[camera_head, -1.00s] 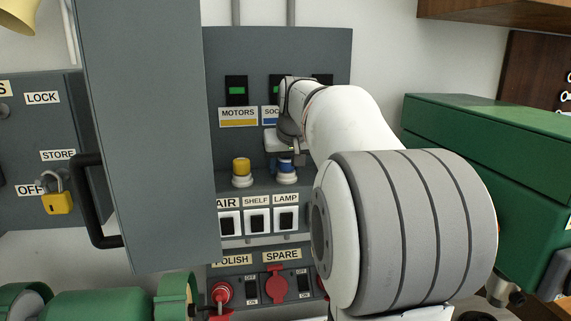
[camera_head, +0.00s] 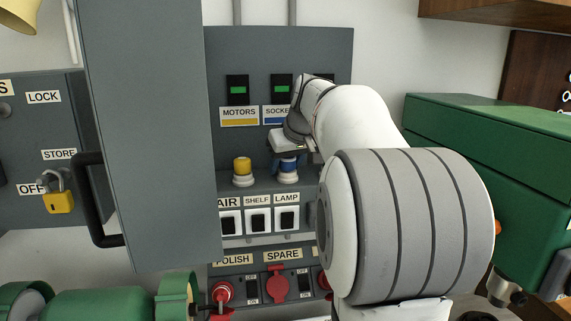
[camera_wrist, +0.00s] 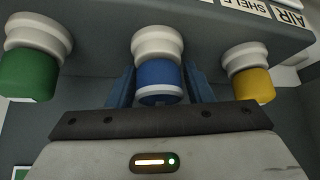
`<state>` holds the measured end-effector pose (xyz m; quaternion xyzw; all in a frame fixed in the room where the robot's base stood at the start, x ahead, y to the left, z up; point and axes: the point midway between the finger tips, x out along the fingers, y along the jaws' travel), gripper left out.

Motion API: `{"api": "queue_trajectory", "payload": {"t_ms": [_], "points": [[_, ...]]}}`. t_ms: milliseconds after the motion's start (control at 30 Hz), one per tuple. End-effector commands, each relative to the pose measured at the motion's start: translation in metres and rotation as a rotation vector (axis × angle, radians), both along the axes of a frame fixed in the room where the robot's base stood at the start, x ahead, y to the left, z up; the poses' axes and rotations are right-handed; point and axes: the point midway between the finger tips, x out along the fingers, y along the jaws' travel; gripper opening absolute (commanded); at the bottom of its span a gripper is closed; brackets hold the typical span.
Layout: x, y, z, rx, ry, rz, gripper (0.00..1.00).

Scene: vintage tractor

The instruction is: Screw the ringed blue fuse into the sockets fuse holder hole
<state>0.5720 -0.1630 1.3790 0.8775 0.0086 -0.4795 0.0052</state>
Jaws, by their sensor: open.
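The blue fuse (camera_wrist: 159,76), with a white ring at its outer end, sits seated in its white holder (camera_wrist: 157,42) below the SOCKETS label. In the head view the blue fuse (camera_head: 287,164) is partly covered by my gripper. My gripper (camera_wrist: 160,88) is open, with one blue finger on each side of the fuse. In the wrist view, which is upside down, a gap seems to show beside the fuse; contact is hard to tell. My gripper (camera_head: 288,158) reaches in from the right in the head view, and its fingers are mostly hidden.
The yellow fuse (camera_wrist: 251,86) and green fuse (camera_wrist: 28,75) stand in holders on either side. Below the fuse ledge are white switches (camera_head: 258,220). A grey cabinet door (camera_head: 150,130) stands at the left; a green cabinet (camera_head: 480,150) is at the right.

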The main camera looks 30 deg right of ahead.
Motion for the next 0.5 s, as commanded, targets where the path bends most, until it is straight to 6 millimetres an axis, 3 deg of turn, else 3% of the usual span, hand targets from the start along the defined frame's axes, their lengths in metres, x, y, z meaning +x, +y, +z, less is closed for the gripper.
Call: {"api": "queue_trajectory", "payload": {"t_ms": [200, 500], "points": [[-0.0002, 0.0003, -0.0001, 0.002, 0.000, 0.121, 0.46], [-0.0002, 0.0010, 0.0000, 0.001, 0.000, 0.145, 0.46]]}}
